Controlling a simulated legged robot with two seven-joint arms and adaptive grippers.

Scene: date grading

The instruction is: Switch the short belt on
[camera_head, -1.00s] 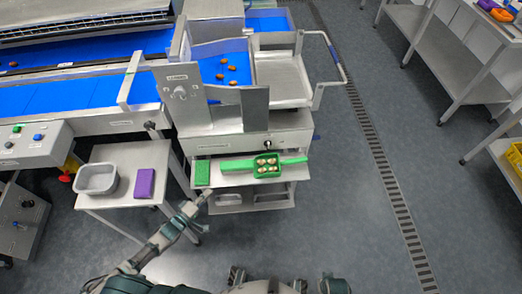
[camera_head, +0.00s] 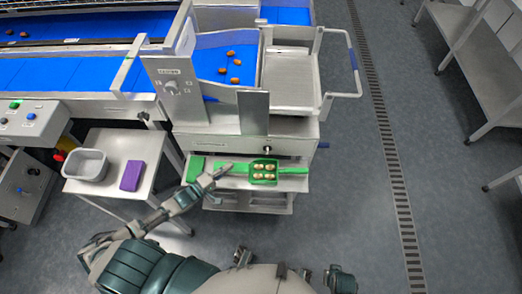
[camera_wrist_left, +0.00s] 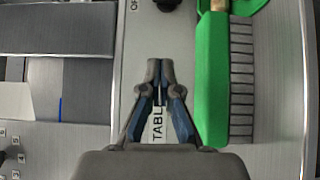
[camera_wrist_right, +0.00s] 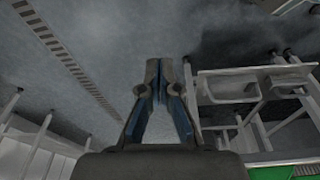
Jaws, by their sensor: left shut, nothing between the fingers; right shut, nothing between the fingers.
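A short blue belt (camera_head: 210,72) with several brown dates lies in the steel machine at centre. An upright plate (camera_head: 160,75) on its left carries a grey rotary knob (camera_head: 172,88). A small black knob (camera_head: 268,148) sits on the machine's front face. My left gripper (camera_head: 229,167) is shut and empty, below that front face and left of the green tray. In the left wrist view its closed tips (camera_wrist_left: 160,72) lie over a pale panel lettered "TABL"; a black knob (camera_wrist_left: 167,4) is cut off above. My right gripper (camera_wrist_right: 165,70) is shut and empty over the floor.
A green tray (camera_head: 263,182) with several pale items stands on the shelf under the machine. A green-headed brush (camera_wrist_left: 212,80) is close right of my left gripper. A grey bin (camera_head: 85,165) and purple block (camera_head: 132,175) rest on the left table.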

